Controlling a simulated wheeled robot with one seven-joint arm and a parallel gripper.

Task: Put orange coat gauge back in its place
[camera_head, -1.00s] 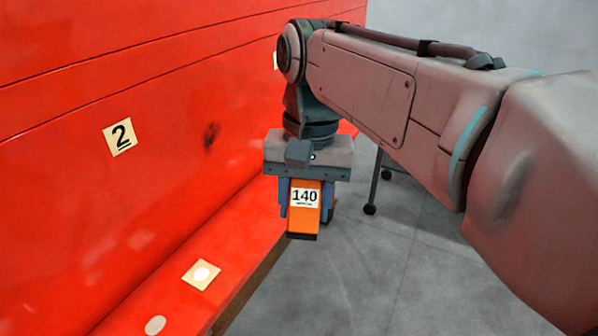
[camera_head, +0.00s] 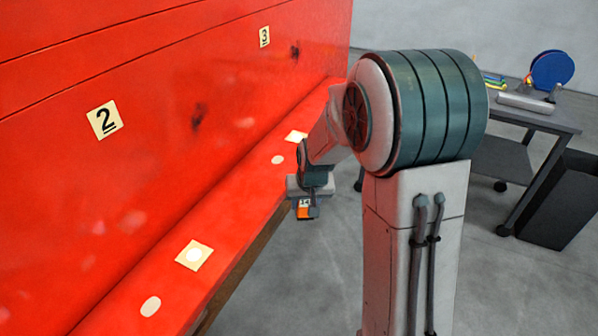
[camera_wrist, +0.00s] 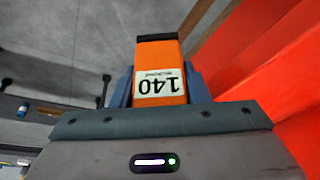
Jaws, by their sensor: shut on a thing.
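The orange coat gauge (camera_head: 305,211) has a white label, which reads 140 upside down in the wrist view. My gripper (camera_head: 309,208) is shut on it and holds it in the air, just off the front edge of the red ledge. In the wrist view the gauge (camera_wrist: 160,72) sits between the two blue-grey fingers of my gripper (camera_wrist: 158,88). Only its labelled face and dark end show clearly. The place the gauge belongs in cannot be made out for certain.
A red wall panel (camera_head: 60,190) carries signs 2 (camera_head: 104,119) and 3 (camera_head: 264,36). The ledge holds pale squares (camera_head: 194,255) and discs. At the right stand a grey cart (camera_head: 530,112) with a blue disc thing (camera_head: 552,70) and a dark bin (camera_head: 560,205). Grey floor is open between.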

